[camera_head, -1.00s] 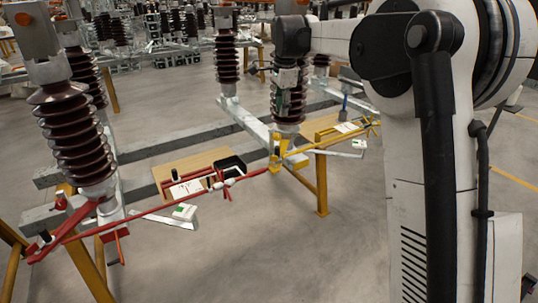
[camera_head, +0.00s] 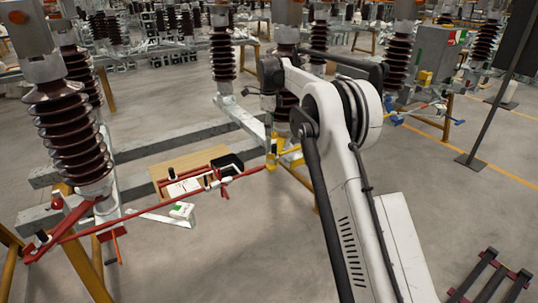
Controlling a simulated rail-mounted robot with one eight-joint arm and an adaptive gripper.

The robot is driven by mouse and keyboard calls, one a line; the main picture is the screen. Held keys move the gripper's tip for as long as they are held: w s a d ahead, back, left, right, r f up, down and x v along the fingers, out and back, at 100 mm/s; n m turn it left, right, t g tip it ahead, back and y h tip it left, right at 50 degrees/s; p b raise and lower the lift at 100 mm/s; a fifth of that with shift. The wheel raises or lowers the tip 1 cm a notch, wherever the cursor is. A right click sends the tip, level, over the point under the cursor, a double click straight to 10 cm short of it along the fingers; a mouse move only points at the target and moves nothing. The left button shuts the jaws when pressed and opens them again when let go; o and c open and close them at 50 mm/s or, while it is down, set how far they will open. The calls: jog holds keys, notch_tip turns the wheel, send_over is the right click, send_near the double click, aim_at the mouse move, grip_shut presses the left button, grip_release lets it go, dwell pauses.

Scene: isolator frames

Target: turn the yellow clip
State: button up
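A yellow fitting (camera_head: 271,155) stands at the right end of the red bar, below the middle insulator. A short piece of a yellow bar (camera_head: 291,152) shows beside it and runs right behind my arm. I cannot make out a separate yellow clip; the part of the yellow bar further right is hidden by my arm. My arm reaches back to a dark wrist joint in front of the middle insulator. I cannot make out my gripper's fingers or whether they hold anything.
A red bar (camera_head: 150,209) runs from the left insulator (camera_head: 72,135) to the yellow fitting. A wooden board (camera_head: 160,170) with a black tray (camera_head: 229,163) lies behind it. Floor at the front is clear, except dark rails at lower right.

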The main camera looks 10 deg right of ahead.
aim_at(269, 155)
notch_tip(269, 155, down, 12)
jog(key=shift+r, duration=0.25)
jog(key=shift+c, duration=0.2)
grip_shut()
jog(key=shift+n, duration=0.3)
jog(key=n+b, duration=0.1)
jog(key=n, duration=0.1)
jog(key=shift+s+n+b, duration=0.15)
jog(key=shift+n+b, duration=0.15)
jog(key=shift+b, duration=0.05)
jog(key=n, duration=0.2)
jog(key=n+b, duration=0.1)
jog(key=n, duration=0.1)
jog(key=shift+s+n, duration=0.2)
jog(key=shift+n, duration=0.1)
jog(key=n+b, duration=0.1)
jog(key=n, duration=0.3)
jog(key=shift+s+d, duration=0.1)
jog(key=shift+s, duration=0.1)
jog(key=n, duration=0.2)
jog(key=n+b, duration=0.1)
jog(key=n, duration=0.2)
jog(key=shift+s+d, duration=0.15)
jog(key=shift+d, duration=0.05)
jog(key=shift+n, duration=0.3)
